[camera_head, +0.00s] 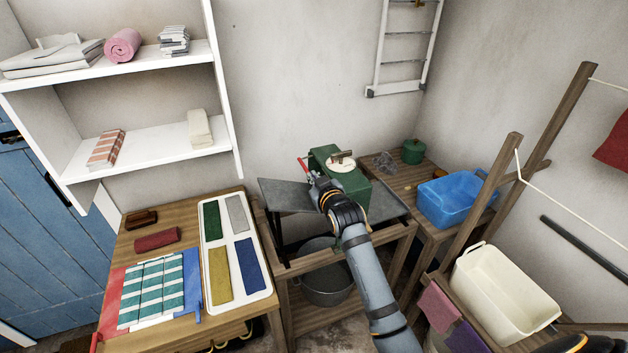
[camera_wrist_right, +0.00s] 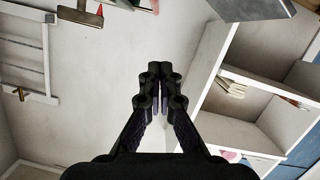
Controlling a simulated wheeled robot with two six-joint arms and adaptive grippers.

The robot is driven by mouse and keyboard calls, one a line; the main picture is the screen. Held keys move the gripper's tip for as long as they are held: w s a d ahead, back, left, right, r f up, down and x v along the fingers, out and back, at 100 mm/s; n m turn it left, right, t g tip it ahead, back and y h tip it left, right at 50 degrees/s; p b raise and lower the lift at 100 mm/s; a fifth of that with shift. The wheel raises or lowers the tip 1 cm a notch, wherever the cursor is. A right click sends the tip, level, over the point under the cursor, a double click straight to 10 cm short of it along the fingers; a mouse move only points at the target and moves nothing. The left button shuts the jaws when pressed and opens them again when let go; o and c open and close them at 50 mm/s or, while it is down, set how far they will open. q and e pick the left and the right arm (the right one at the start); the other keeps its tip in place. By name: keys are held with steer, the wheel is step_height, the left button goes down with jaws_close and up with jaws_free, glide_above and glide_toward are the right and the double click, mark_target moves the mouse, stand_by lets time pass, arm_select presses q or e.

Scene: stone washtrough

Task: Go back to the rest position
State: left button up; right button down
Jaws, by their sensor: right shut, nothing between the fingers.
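My right arm (camera_head: 368,278) reaches up from the lower right in the head view. Its gripper (camera_head: 314,178) is over the dark metal sheet of the stand, beside the green box-shaped device (camera_head: 357,196) with a red handle. In the right wrist view the gripper (camera_wrist_right: 160,68) has its fingers together, with nothing between them. Pale wall shows behind the fingertips there. In the head view the arm's wrist partly hides the stand and the device.
A wooden table (camera_head: 178,212) at left holds a white tray (camera_head: 262,292) of coloured cloths and a striped cloth (camera_head: 153,291). White shelves (camera_head: 150,150) stand behind. A blue basin (camera_head: 448,203), wooden posts (camera_head: 487,205) and a cream tub (camera_head: 503,290) are at right. A grey bucket (camera_head: 327,287) sits below the stand.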

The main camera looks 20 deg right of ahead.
steer(key=shift+d+f, duration=0.15)
steer(key=s+f+m+g, duration=0.1)
steer(key=s+f+g, duration=0.4)
steer(key=s, duration=0.7)
steer(key=s+d+f+g, duration=0.1)
steer(key=s+f+g, duration=0.2)
steer(key=s+f, duration=0.6)
steer(key=s+f+m+g, duration=0.1)
steer(key=s+f+g, duration=0.3)
steer(key=s, duration=1)
step_height(320, 180, down, 25)
steer(key=s+d+b, duration=0.1)
steer(key=d+b, duration=0.1)
steer(key=d, duration=0.1)
steer(key=s+f+g+b, duration=0.1)
steer(key=s+f+g, duration=0.1)
steer(key=s+f, duration=1.7)
steer(key=shift+s+d+f, duration=0.2)
steer(key=shift+d+f, duration=0.05)
steer(key=shift+d, duration=0.2)
